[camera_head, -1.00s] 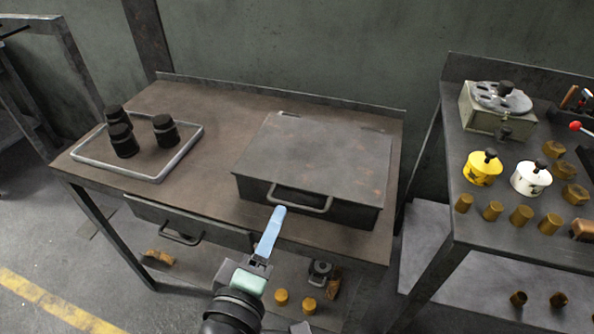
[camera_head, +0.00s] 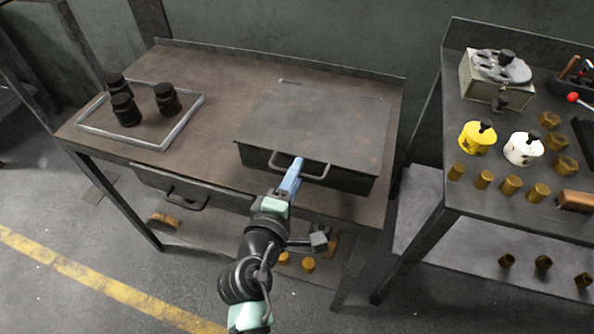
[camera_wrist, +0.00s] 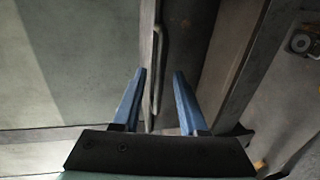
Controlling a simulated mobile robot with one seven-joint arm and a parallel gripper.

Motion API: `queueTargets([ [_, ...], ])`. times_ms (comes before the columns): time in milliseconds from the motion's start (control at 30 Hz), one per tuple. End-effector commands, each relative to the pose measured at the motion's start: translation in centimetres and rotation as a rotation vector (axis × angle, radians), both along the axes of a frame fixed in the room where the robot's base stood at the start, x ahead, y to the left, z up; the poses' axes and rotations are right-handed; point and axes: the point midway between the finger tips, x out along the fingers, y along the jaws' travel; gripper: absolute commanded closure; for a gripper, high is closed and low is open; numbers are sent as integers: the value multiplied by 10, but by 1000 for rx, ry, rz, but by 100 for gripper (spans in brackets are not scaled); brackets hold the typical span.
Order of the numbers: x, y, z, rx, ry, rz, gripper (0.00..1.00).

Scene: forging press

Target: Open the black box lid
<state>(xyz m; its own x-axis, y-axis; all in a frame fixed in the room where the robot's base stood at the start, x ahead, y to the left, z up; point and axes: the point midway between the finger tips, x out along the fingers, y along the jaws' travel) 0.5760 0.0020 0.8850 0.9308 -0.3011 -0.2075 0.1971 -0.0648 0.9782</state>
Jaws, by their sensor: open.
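The black box (camera_head: 350,178) stands on the right part of the workbench with its flat grey lid (camera_head: 315,122) shut. A bar handle (camera_head: 318,178) is on its front; it also shows in the wrist view (camera_wrist: 157,65). My gripper (camera_head: 295,166) is at the handle, with blue fingers open. In the wrist view my gripper (camera_wrist: 159,76) has a finger on each side of the handle's line, with a gap visible on both sides. I cannot tell whether the handle is fully between the fingers. In the head view the fingers hide part of the handle.
A drawer handle (camera_head: 186,202) is below the bench's front edge. A second table (camera_head: 450,205) with yellow and white pots and brass pieces stands to the right.

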Motion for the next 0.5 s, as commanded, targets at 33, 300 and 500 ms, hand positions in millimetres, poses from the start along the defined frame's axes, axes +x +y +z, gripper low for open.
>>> queueTargets([
  [33,5,-2,-1,1,-1,0,58],
  [300,12,-4,-3,1,1,0,58],
  [500,12,-4,-3,2,0,1,69],
])
